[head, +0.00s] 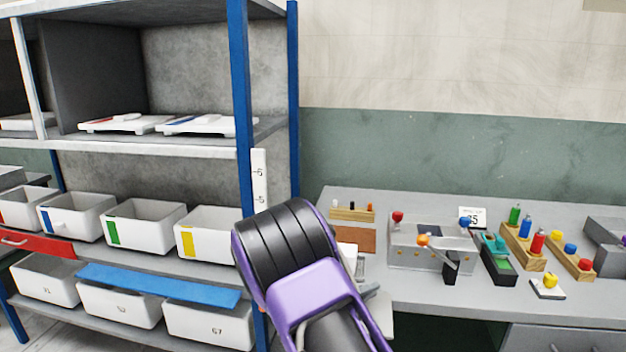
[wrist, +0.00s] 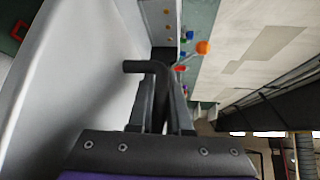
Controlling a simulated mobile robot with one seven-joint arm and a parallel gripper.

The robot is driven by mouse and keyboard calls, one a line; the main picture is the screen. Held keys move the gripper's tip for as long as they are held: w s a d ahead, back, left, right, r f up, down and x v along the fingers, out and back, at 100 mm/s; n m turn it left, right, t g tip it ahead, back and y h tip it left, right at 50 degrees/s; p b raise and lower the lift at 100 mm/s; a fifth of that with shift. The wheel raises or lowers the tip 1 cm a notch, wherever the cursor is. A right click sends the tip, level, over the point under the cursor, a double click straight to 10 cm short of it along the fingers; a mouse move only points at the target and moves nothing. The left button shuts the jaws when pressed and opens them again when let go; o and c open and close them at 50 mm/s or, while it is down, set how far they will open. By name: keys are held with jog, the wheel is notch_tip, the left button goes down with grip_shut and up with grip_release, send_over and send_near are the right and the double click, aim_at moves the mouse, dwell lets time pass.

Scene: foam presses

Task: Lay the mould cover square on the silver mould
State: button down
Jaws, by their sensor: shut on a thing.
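My gripper (wrist: 160,72) shows in the wrist view, its two dark fingers closed on a dark bar with a bent end (wrist: 135,66). I cannot tell whether this bar is part of the mould cover. A broad light grey surface (wrist: 85,75) fills the left of the wrist view beside the fingers; whether it is bench top or a held plate is unclear. In the head view my purple and black arm hides the gripper. Small silver-grey parts (head: 361,268) show just right of my arm, mostly covered. I cannot identify the silver mould for sure.
A grey bench (head: 430,292) holds a grey fixture (head: 405,257) with coloured knobs, a wooden peg rack (head: 352,214) and several small blocks. A blue-posted shelf (head: 243,90) with white bins stands close left of my arm. The bench's front strip is partly clear.

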jog(key=s+f+n+t+y, duration=0.2)
jog(key=s+n+t+y, duration=0.2)
jog(key=s, duration=0.7)
jog(key=shift+d, duration=0.2)
jog(key=shift+f, duration=0.1)
